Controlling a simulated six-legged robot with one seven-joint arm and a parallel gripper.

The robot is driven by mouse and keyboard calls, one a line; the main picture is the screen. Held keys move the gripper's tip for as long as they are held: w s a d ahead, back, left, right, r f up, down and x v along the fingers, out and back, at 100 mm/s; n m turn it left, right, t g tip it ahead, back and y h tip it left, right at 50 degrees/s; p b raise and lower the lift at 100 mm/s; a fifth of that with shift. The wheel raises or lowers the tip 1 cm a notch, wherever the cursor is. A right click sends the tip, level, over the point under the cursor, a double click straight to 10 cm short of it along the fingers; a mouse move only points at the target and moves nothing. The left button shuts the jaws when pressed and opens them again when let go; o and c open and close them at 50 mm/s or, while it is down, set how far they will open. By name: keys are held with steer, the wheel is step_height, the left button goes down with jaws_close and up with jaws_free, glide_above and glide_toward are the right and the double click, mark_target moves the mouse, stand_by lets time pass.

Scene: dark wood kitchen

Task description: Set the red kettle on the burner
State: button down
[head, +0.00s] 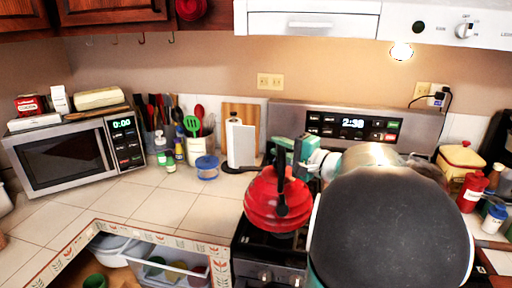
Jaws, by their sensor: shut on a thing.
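The red kettle (262,207) is right of the picture's middle in the head view, over the left part of the black stove (262,258). My gripper (282,180) is shut on the kettle at its top. The kettle looks about upright. I cannot tell whether its base touches a burner or hangs just above. The burners below it and to the right are mostly hidden by the kettle and my arm.
A microwave (62,158) stands on the tiled counter at the left. Utensil holders, small bottles and a blue-lidded tub (207,168) stand left of the stove. Red and white bottles (471,190) stand at the right.

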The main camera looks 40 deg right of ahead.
steer(key=d+f, duration=0.2)
steer(key=w+d+f, duration=0.1)
steer(key=d+f, duration=0.1)
steer(key=f, duration=0.1)
steer(key=shift+w+d+f, duration=0.15)
steer(key=shift+d+f, duration=0.05)
steer(key=shift+f, duration=1.7)
steer(key=c, duration=1.2)
jaws_free()
steer(key=shift+f, duration=0.1)
steer(key=shift+c, duration=0.2)
steer(key=s+d, duration=0.1)
steer(key=s, duration=1.1)
steer(key=shift+d, duration=0.4)
